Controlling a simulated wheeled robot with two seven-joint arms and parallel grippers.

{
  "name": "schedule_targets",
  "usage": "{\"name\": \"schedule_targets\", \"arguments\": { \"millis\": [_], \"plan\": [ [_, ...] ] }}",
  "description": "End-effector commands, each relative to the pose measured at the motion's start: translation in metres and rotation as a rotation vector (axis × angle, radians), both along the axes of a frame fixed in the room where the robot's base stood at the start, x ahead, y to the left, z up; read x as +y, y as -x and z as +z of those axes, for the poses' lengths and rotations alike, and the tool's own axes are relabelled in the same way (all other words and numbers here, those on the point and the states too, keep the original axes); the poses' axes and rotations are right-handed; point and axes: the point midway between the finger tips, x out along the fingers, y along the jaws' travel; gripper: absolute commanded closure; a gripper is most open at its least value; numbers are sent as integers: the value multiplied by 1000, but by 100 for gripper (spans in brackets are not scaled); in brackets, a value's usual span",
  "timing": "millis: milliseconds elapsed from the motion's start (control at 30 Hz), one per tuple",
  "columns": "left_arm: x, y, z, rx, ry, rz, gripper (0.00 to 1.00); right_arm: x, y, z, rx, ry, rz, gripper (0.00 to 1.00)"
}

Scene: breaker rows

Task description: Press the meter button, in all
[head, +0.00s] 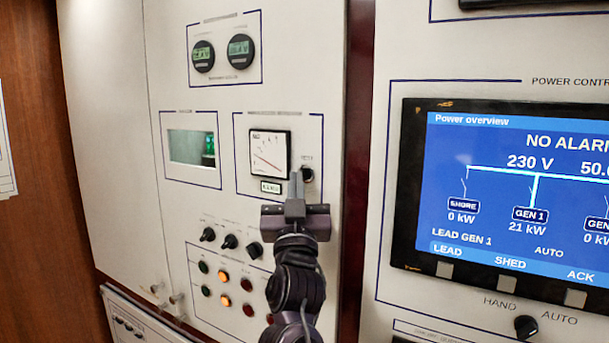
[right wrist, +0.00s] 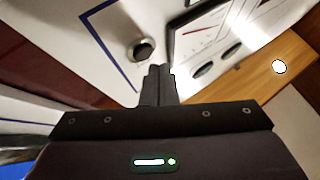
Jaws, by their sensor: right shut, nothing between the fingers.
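The meter (head: 269,153) is a square white dial with a red needle on the light panel. A round dark meter button (head: 307,174) sits just right of it, under a small label. My right gripper (head: 296,175) is shut and empty, its fingertips in front of the panel just left of the button in the head view. In the right wrist view the button (right wrist: 141,49) is a dark knob in a pale ring, left of and beyond the shut fingertips (right wrist: 160,72). I see a gap in that view; contact cannot be made out. My left gripper is not in view.
Three black knobs (head: 229,241) and rows of small lamps (head: 224,277) lie below the meter. Two round gauges (head: 240,51) are above. A lit display screen (head: 510,190) stands out on the right panel, past a dark red strip (head: 356,140).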

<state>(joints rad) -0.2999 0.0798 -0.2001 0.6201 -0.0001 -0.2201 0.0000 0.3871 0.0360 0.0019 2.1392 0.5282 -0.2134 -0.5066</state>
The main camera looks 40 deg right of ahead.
Motion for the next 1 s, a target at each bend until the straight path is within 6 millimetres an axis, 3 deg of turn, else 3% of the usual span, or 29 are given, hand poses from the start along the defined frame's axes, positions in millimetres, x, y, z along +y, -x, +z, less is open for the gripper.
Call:
{"name": "schedule_targets", "arguments": {
  "millis": [200,633,1000],
  "plan": [
    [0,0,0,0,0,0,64,4,1,0,0,0,1,100],
    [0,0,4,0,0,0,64,41,16,0,1,-1,3,100],
    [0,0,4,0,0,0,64,46,19,0,0,-1,1,100]
  ]
}}
